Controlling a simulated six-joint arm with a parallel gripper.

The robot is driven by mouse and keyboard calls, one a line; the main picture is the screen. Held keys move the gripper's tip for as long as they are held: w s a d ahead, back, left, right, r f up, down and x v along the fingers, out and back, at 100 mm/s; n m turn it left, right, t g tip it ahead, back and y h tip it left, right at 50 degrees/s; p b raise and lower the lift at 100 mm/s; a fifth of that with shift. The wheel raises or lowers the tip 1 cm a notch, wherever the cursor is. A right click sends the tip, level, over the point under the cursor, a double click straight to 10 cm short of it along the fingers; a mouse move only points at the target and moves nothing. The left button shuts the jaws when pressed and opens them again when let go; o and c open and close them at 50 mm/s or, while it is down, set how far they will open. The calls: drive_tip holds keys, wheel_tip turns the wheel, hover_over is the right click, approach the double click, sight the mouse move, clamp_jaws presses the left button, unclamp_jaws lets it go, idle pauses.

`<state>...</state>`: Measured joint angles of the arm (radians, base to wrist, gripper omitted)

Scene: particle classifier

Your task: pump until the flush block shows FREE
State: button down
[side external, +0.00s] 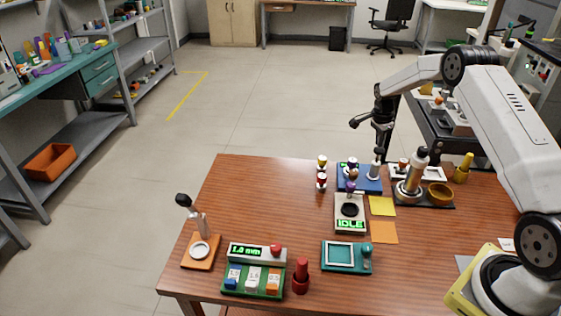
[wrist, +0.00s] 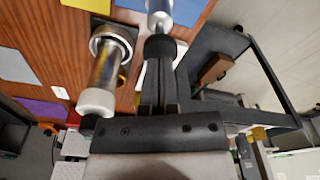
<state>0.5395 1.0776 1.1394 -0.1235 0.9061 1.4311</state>
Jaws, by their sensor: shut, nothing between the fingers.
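My gripper (side external: 378,148) points down, shut and empty, above a silver cylinder (side external: 374,170) on a blue block (side external: 371,187) at the back of the table. In the wrist view my black fingers (wrist: 160,48) are together and overlap the near end of a silver cylinder (wrist: 160,14); I cannot tell whether they touch it. Part of the blue block is hidden by small pieces, and I cannot read FREE on it. In front of it, a pale box (side external: 341,229) with a dark round opening has a green display reading IDLE.
A silver cylinder with a white top (side external: 412,177) stands close right on a dark base; it is beside my fingers in the wrist view (wrist: 103,78). The display reading 1.0 mm (side external: 245,252) is front left. The table's left middle is clear.

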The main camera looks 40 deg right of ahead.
sight(377, 149)
drive_tip(key=shift+f, duration=0.3)
drive_tip(key=shift+f, duration=1.85)
drive_tip(key=shift+r, duration=0.1)
drive_tip(key=shift+a, duration=0.1)
drive_tip(key=a, duration=0.1)
drive_tip(key=w+a+r, duration=0.1)
drive_tip(key=shift+a, duration=0.35)
drive_tip(key=shift+r, duration=0.15)
